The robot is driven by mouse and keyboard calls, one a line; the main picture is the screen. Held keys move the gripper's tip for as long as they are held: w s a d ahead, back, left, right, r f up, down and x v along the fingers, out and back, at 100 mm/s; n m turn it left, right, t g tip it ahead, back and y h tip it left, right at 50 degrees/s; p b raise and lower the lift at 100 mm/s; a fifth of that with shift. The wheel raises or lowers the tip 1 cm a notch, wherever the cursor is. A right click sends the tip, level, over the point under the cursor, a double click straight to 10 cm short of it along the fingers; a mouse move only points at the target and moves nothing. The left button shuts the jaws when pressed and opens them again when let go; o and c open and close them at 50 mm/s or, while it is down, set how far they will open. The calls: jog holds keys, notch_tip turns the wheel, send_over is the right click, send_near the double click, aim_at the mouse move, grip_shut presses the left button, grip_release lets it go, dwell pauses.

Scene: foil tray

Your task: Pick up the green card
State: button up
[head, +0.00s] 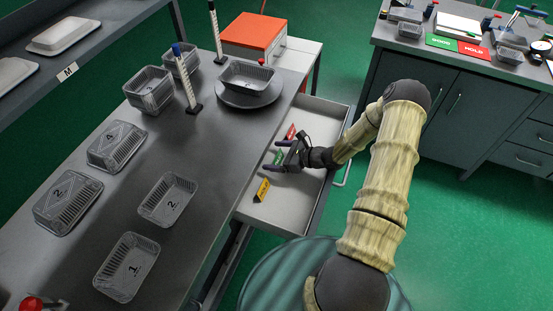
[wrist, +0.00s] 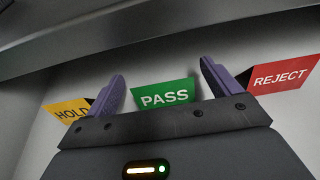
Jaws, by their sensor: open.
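The green card (wrist: 164,94), lettered PASS, stands in the open drawer between a yellow HOLD card (wrist: 68,111) and a red REJECT card (wrist: 283,75). In the head view the green card (head: 279,157) is partly hidden by my gripper. My gripper (wrist: 160,85) is open and empty, with the green card lying between the lines of its two purple fingers, beyond the palm. I cannot tell how far past the fingertips the card is. In the head view my gripper (head: 278,155) is low over the drawer.
The drawer (head: 290,208) is pulled out from the steel bench; its walls surround the cards. The yellow card (head: 262,190) and red card (head: 291,131) are close on either side. Foil trays (head: 127,267) stand on the bench, and a round scale plate (head: 248,97) is near the drawer.

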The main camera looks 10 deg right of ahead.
aim_at(275, 161)
jog(key=shift+c, duration=0.4)
jog(key=c, duration=1)
jog(key=shift+o, duration=0.2)
jog(key=shift+r, duration=0.15)
jog(key=shift+r, duration=0.2)
jog(key=shift+s+r, duration=0.2)
jog(key=s, duration=0.1)
jog(key=s+a+r+b, duration=0.1)
jog(key=s, duration=0.1)
jog(key=shift+s+a, duration=0.2)
notch_tip(275, 161, up, 13)
jog(key=shift+p, duration=0.45)
